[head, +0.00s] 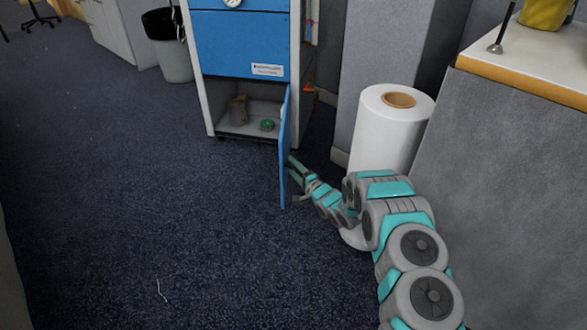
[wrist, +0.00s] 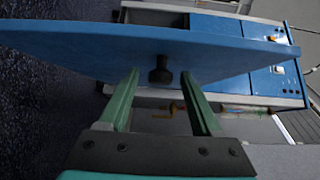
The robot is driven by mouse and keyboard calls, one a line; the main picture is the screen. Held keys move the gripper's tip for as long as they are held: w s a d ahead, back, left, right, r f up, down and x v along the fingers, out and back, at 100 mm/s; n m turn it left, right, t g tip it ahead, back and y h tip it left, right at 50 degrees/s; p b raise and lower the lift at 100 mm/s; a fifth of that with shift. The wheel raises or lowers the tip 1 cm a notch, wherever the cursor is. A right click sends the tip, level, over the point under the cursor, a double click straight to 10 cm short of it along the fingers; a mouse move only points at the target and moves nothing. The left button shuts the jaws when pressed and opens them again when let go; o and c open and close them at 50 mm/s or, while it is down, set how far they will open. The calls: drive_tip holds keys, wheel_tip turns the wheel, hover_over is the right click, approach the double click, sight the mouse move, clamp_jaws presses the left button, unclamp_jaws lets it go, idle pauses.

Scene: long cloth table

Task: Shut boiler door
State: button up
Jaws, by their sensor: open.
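The boiler (head: 240,45) is a blue and white cabinet at the top middle of the head view. Its blue door (head: 284,150) stands open, swung out toward me, hinged on the right side. The open lower compartment (head: 229,107) shows inside. In the wrist view the door (wrist: 90,50) spans the upper left, with a dark knob (wrist: 160,72) on its face. My gripper (wrist: 161,80) is open, its two green fingers on either side of the knob's line. In the head view my gripper (head: 292,172) is at the door's right, outer side. Whether the fingers touch the door cannot be told.
A large white roll (head: 385,135) stands right of the door, close to my arm. A grey counter (head: 510,180) fills the right side. A bin (head: 170,50) stands left of the boiler. The dark carpet (head: 140,190) on the left is mostly clear.

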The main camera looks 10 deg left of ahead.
clamp_jaws()
idle(0.4)
idle(0.9)
